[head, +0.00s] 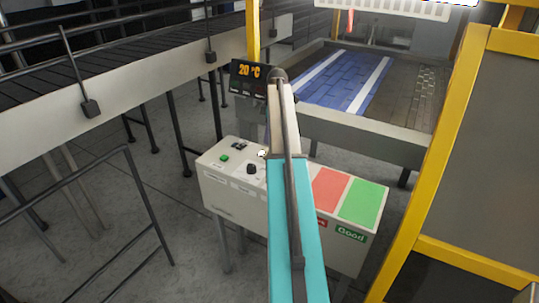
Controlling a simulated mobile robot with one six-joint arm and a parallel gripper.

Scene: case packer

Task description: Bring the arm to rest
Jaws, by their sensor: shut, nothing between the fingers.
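My arm (289,215) reaches up from the bottom edge through the middle of the head view. Its turquoise and pale links end at a dark rounded joint (278,75) in front of the conveyor area. I cannot make out my gripper; the arm's own links hide whatever lies behind them. The arm passes in front of a pale control box (235,190) and covers part of its top.
The box carries a green button (224,158), a black knob (252,169), a red panel (329,187) and a green panel (361,202). A display (248,77) reads 20 °C. A yellow frame (436,160) stands right, a conveyor (130,75) left.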

